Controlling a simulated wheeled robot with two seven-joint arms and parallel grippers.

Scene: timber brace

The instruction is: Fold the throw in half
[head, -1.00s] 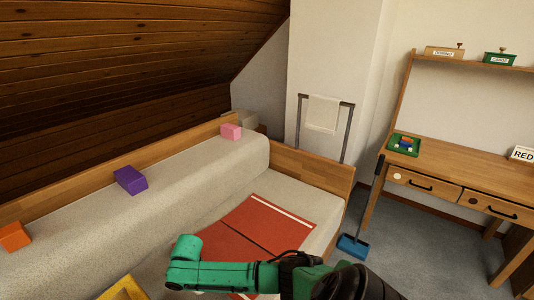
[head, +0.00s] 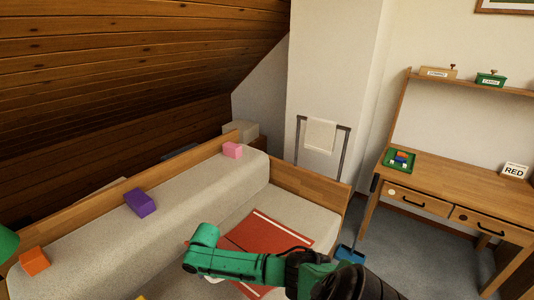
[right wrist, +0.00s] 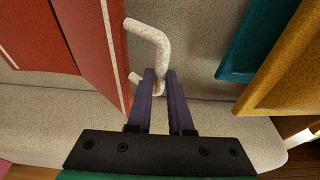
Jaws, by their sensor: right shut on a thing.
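The red throw (head: 268,231) with a pale stripe near its edge lies on the pale seat of the couch. My right arm hides its middle and near part in the head view. In the right wrist view the throw (right wrist: 35,30) has a dark crease line, and a red panel (right wrist: 98,45) beside the crease looks tilted up. A white bent handle (right wrist: 150,36) stands beside that panel's edge. My right gripper (right wrist: 160,76) is shut on the handle's lower part. My left gripper is not in view.
Orange (head: 34,261), purple (head: 140,202) and pink (head: 232,150) blocks sit on the couch's backrest. Teal (right wrist: 255,40) and yellow (right wrist: 290,65) panels stand right of my right gripper. A desk (head: 450,190) stands at the right, with a blue dustpan (head: 349,253) on the floor nearby.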

